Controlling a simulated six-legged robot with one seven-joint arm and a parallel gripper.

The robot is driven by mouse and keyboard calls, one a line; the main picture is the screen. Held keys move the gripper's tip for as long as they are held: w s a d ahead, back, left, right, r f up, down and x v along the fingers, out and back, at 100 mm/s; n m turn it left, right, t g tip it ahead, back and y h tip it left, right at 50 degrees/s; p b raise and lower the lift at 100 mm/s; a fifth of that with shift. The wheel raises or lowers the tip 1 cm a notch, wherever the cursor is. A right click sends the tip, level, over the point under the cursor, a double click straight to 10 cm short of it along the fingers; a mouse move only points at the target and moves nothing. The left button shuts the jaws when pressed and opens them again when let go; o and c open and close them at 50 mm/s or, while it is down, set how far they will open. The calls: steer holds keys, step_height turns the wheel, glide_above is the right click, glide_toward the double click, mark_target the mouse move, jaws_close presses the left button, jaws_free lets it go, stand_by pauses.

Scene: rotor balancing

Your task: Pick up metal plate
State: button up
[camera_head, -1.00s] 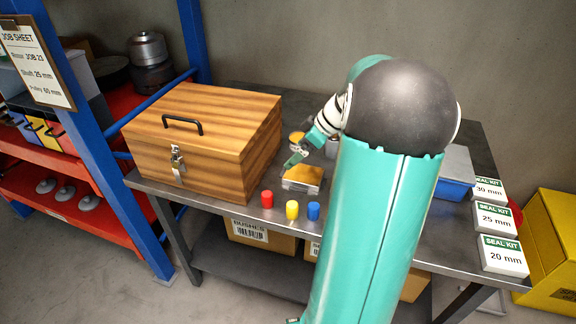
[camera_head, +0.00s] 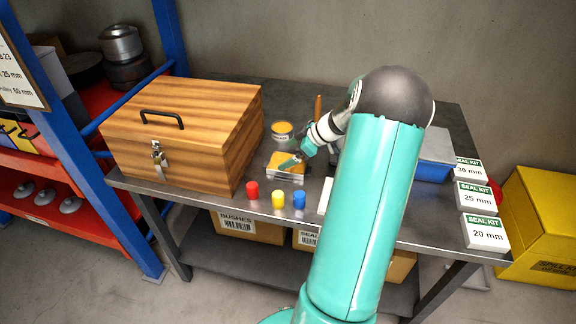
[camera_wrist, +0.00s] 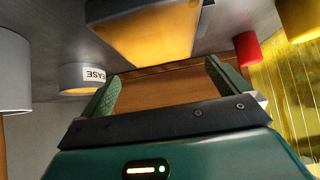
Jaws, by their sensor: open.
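No thing is plainly a metal plate. A small grey block with a yellow-orange top (camera_head: 284,168) lies on the bench right of the wooden box; it also shows at the top of the wrist view (camera_wrist: 150,32). I cannot tell whether the plate is part of it. My gripper (camera_head: 288,164) is over this block in the head view, fingers tilted down to the left. In the wrist view my gripper (camera_wrist: 165,82) is open, with nothing held between the fingers; the wooden box shows beyond. Contact with the block cannot be told.
A padlocked wooden box (camera_head: 185,130) stands left. A grease can (camera_head: 282,133) is behind the block. Red (camera_head: 252,190), yellow (camera_head: 278,200) and blue (camera_head: 299,199) cylinders stand in front. A blue, grey-topped container (camera_head: 435,168) and seal kit boxes (camera_head: 484,232) are at right.

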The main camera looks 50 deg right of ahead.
mark_target(278, 161)
steer(key=x, duration=0.4)
steer(key=shift+a+f, duration=0.1)
steer(key=shift+f, duration=0.35)
steer(key=c, duration=1.2)
steer(key=shift+r, duration=0.1)
steer(key=shift+c, duration=0.6)
